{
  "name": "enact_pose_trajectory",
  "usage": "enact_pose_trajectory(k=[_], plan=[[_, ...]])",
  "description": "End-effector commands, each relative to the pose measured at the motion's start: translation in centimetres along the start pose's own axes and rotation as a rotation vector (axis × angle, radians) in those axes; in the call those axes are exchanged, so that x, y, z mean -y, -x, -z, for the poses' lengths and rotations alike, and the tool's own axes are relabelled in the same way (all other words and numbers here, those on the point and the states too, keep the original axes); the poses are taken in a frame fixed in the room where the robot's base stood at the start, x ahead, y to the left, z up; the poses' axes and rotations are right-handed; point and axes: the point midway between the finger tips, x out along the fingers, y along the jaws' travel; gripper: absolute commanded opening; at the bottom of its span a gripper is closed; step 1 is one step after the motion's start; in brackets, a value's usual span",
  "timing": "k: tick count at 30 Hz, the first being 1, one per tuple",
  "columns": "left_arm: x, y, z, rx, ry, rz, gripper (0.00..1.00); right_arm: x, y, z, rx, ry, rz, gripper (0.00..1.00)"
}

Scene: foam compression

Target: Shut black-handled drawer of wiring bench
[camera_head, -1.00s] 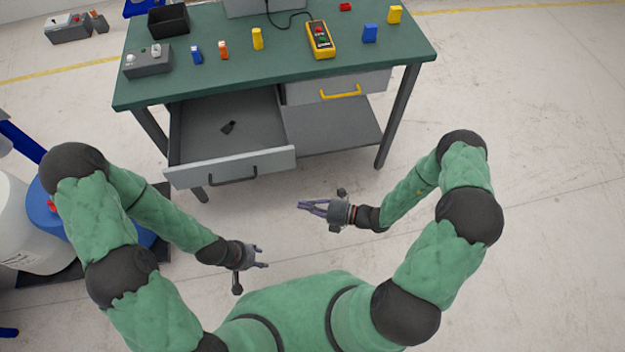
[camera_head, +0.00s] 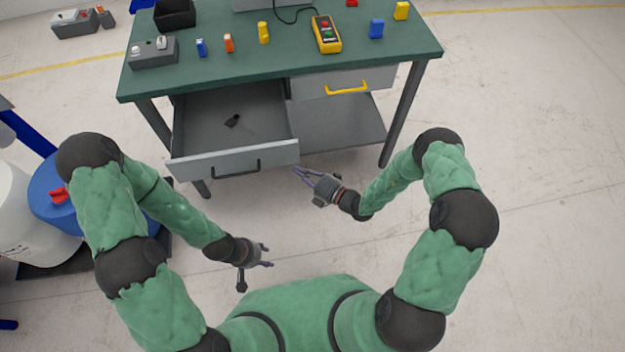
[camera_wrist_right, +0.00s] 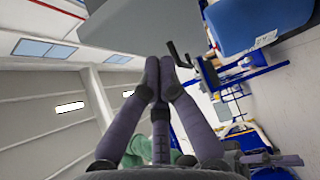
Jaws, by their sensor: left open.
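The wiring bench (camera_head: 285,65) has a green top and grey legs. Its left drawer (camera_head: 195,164), with a black handle (camera_head: 237,168), is pulled far out towards me. A small dark object (camera_head: 232,121) lies inside it. My right gripper (camera_head: 303,176) is just in front of the drawer's right front corner, pointing at the bench, with no clear contact. Its long purple fingers (camera_wrist_right: 158,78) come close together at the tips in the right wrist view, with nothing seen between them. My left gripper (camera_head: 266,256) is open and empty, well in front of the drawer.
The yellow-handled drawer (camera_head: 346,88) beside it looks shut. Blocks, a grey box (camera_head: 153,54), a black bin (camera_head: 174,16) and a yellow control box (camera_head: 326,33) stand on the bench. Blue and white barrels (camera_head: 50,200) stand at the left. The floor right of the bench is clear.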

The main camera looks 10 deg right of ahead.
Motion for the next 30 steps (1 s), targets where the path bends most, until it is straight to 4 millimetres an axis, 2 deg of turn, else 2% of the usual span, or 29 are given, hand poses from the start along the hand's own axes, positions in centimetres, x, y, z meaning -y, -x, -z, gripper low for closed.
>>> enact_pose_trajectory(k=[1, 7, 24, 30], plan=[[0.2, -0.4, 0.0, 0.0, 0.0, 0.0, 0.46, 0.1, -0.6, -0.8, 0.0, 0.005, -0.001, 0.0], [0.3, -1.0, 0.0, 0.0, 0.0, 0.0, 0.46, 0.1, -2.1, -2.4, 0.001, 0.002, 0.0, 0.0], [0.4, -1.1, 0.0, 0.0, 0.0, 0.0, 0.46, 0.0, -2.6, -2.9, 0.0, 0.001, 0.001, 0.0], [0.6, -1.6, 0.1, 0.0, 0.0, 0.0, 0.46, 0.1, -3.9, -4.2, 0.0, 0.004, -0.001, 0.0]])
